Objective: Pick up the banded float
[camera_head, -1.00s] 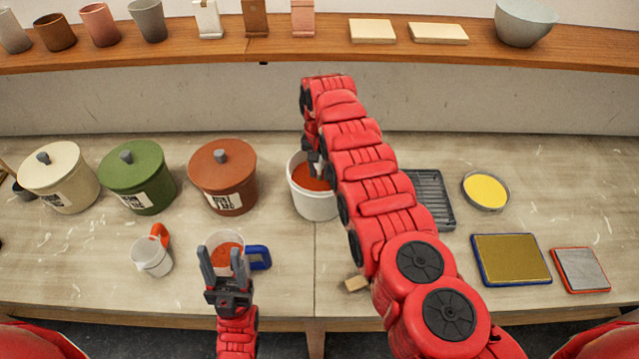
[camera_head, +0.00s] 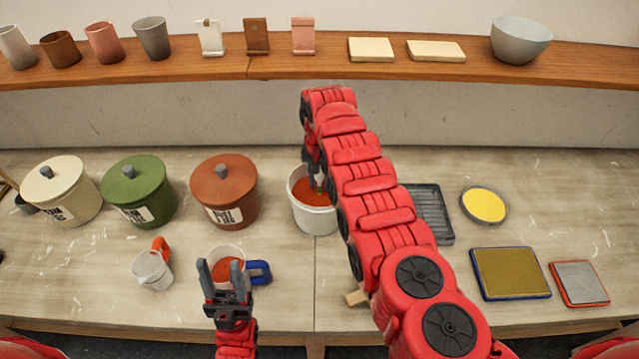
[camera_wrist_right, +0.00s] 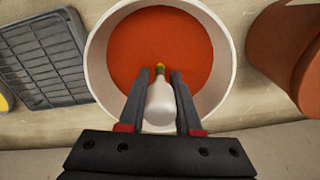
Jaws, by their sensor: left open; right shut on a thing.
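The banded float (camera_wrist_right: 160,104), a pale bottle-like body with a yellow tip, is between the fingers of my right gripper (camera_wrist_right: 159,76) in the right wrist view. The gripper is shut on it. In the head view my right gripper (camera_head: 315,186) is at the mouth of a white bucket (camera_head: 314,221) of orange-red glaze, and my arm partly covers the bucket. The bucket's rim also shows in the wrist view (camera_wrist_right: 91,62). I cannot make out bands on the float. My left gripper (camera_head: 225,265) is open and empty near a jug with a blue handle (camera_head: 260,271).
Lidded cream (camera_head: 62,200), green (camera_head: 140,200) and brown (camera_head: 225,200) canisters stand at left. A small jug (camera_head: 152,270) with an orange handle is in front. A dark ribbed tray (camera_head: 432,215), yellow dish (camera_head: 484,204) and flat pads (camera_head: 510,273) lie at right.

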